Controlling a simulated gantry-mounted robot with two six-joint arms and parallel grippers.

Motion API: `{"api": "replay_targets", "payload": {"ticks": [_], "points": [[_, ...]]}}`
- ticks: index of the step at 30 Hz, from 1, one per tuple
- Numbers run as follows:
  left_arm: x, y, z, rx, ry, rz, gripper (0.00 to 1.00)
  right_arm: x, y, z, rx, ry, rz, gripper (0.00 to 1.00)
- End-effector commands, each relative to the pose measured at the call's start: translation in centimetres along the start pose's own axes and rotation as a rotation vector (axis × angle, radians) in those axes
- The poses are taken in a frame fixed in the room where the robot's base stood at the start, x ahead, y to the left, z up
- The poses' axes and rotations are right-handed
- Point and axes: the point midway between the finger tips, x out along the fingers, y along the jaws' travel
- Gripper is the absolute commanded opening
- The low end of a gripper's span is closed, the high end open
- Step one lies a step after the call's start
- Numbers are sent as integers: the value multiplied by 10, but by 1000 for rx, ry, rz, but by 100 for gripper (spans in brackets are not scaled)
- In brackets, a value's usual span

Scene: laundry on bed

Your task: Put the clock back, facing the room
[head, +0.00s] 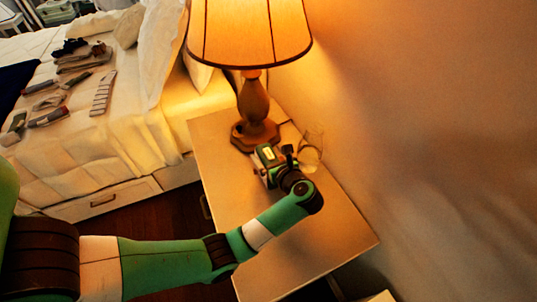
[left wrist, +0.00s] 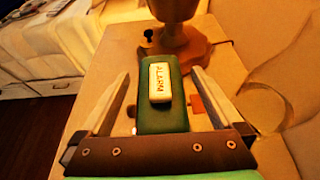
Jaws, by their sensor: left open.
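The clock (head: 266,155) is a small dark green box on the bedside table (head: 235,240), just in front of the lamp. In the left wrist view the clock (left wrist: 164,119) shows its top, with a pale button marked ALARM. Its face cannot be made out. My left gripper (head: 277,163) is over the clock; in the left wrist view its open fingers (left wrist: 160,76) stand on either side of it, with gaps visible. I cannot tell whether the clock touches the palm. My right gripper is not in view.
A lit lamp (head: 254,105) stands right behind the clock. A clear glass (head: 312,148) is close on the right, near the wall (head: 420,120). The front of the table is clear. The bed (head: 130,140) with several folded clothes is at the left.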

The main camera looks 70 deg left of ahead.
Motion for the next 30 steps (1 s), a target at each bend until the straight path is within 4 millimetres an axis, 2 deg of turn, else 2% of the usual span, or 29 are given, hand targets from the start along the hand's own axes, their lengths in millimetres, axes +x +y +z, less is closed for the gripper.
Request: {"api": "replay_targets", "payload": {"ticks": [9,15,19,30], "points": [[-72,-2,2,1,0,-7,100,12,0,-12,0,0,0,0],[-109,-1,1,1,0,-4,100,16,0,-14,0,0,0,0],[-117,0,0,0,-1,-2,100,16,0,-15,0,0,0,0],[-118,-2,2,-2,-7,-7,100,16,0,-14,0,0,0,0]]}}
